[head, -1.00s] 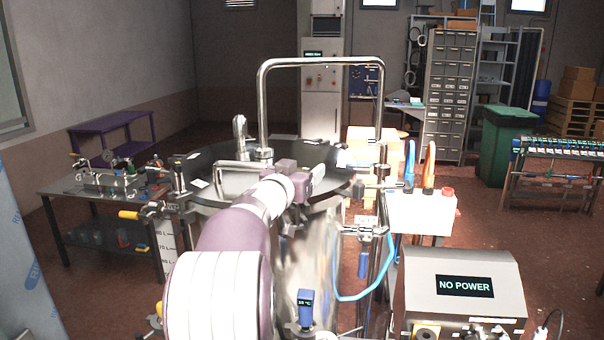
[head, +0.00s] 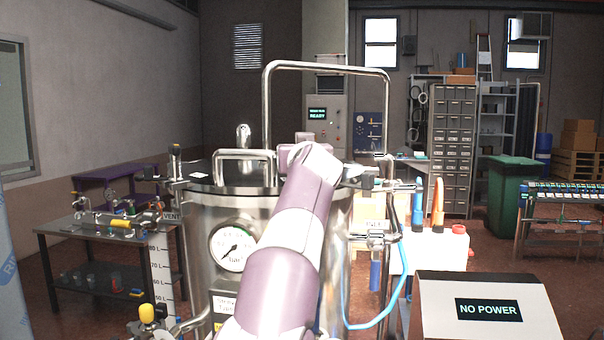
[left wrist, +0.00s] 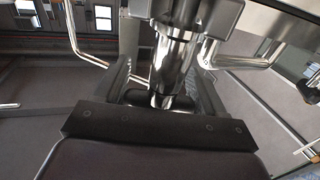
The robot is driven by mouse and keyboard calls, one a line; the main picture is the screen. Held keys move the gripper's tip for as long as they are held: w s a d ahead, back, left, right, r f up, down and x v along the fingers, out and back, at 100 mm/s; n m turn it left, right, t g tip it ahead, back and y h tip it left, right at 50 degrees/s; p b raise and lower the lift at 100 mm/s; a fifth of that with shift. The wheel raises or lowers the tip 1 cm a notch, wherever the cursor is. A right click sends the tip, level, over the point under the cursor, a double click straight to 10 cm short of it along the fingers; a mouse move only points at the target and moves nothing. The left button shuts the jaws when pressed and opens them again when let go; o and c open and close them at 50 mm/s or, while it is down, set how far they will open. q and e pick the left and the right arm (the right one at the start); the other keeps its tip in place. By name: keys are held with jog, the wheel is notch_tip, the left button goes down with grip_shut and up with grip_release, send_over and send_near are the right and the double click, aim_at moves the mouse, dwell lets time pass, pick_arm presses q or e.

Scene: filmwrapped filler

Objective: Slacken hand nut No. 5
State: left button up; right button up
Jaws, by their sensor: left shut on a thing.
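A steel vessel (head: 190,232) with a dark lid (head: 205,170) stands in front of me in the head view. My left arm reaches up to the lid's front right edge, and its wrist hides its own fingers there. In the left wrist view my left gripper (left wrist: 163,90) is shut around a chrome stem under a dark block, which looks like a hand nut (left wrist: 175,58). No number is readable on it. Another upright fastener (head: 175,160) shows at the lid's left edge. My right gripper is in neither view.
A tall bent steel tube (head: 325,67) rises above the lid, with a lower handle (head: 245,154). Pipework (head: 376,237) and a NO POWER box (head: 487,308) stand at the right. A workbench (head: 95,240) is at the left.

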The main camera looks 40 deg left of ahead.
pick_arm(q)
jog(key=shift+r, duration=0.1)
dwell(0.3)
jog(key=o, duration=1)
jog(key=shift+c, duration=0.2)
jog(key=shift+s+d+f+b, duration=0.2)
jog(key=shift+b, duration=0.25)
jog(key=b+v, duration=0.5)
jog(key=v, duration=0.7)
jog(key=shift+d+r, duration=0.1)
jog(key=shift+r, duration=0.05)
